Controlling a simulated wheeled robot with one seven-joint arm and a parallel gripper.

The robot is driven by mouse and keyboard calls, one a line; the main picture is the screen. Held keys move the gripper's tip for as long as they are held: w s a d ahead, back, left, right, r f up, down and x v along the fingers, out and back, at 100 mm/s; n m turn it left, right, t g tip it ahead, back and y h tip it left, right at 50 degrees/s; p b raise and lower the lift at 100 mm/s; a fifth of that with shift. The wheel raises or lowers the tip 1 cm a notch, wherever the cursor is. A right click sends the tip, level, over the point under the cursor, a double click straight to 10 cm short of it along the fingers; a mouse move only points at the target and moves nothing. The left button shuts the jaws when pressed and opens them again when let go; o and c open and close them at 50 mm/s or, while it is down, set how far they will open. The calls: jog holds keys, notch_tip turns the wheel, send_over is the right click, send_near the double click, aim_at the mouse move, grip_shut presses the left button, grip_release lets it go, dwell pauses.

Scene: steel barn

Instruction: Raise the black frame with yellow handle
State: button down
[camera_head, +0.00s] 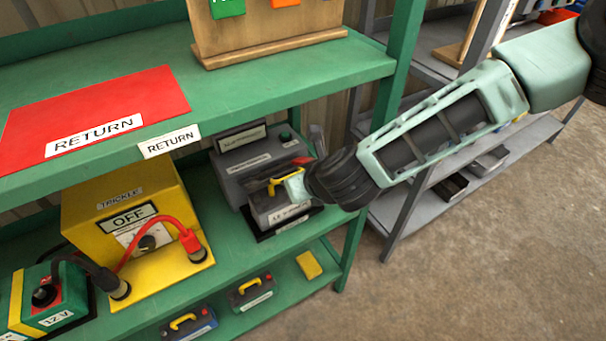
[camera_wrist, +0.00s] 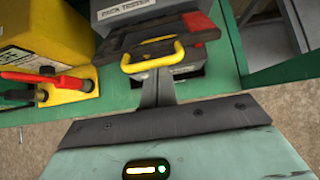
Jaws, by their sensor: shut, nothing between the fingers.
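The black frame (camera_wrist: 120,42) with its yellow handle (camera_wrist: 152,54) is on the front of the grey pack tester in the wrist view, with a red piece at its right end. In the head view the yellow handle (camera_head: 274,186) shows just left of my gripper (camera_head: 290,188). My gripper is shut and empty. In the wrist view its fingers (camera_wrist: 157,80) are at the near side of the handle; I cannot tell whether they touch it. The frame lies over a dark labelled pack (camera_head: 292,214), and my gripper hides part of it.
The grey tester (camera_head: 240,160) stands on the green middle shelf, under the upper shelf (camera_head: 300,90). A yellow trickle charger (camera_head: 85,205) with red and black leads is at left. Several packs lie on the lower shelf. A green post (camera_head: 355,235) is close at right; open floor lies beyond.

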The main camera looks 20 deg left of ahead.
jog(key=shift+w+a+r+p, duration=0.4)
jog(key=shift+a+r+p, duration=0.05)
jog(key=shift+r, duration=0.2)
jog(key=shift+w+a+r+p, duration=0.35)
jog(key=shift+a+r+p, duration=0.05)
jog(key=shift+r, duration=0.2)
jog(key=shift+w+a+r+p, duration=0.4)
jog(key=shift+a+r+p, duration=0.05)
jog(key=shift+r, duration=0.2)
jog(key=shift+s+d+r+b, duration=0.35)
jog(key=shift+d+b, duration=0.1)
jog(key=shift+b, duration=0.2)
jog(key=s+d+b, duration=0.3)
jog(key=s+d, duration=0.4)
jog(key=d, duration=0.2)
jog(key=shift+s+b, duration=0.3)
jog(key=shift+b, duration=0.1)
jog(key=shift+r, duration=0.1)
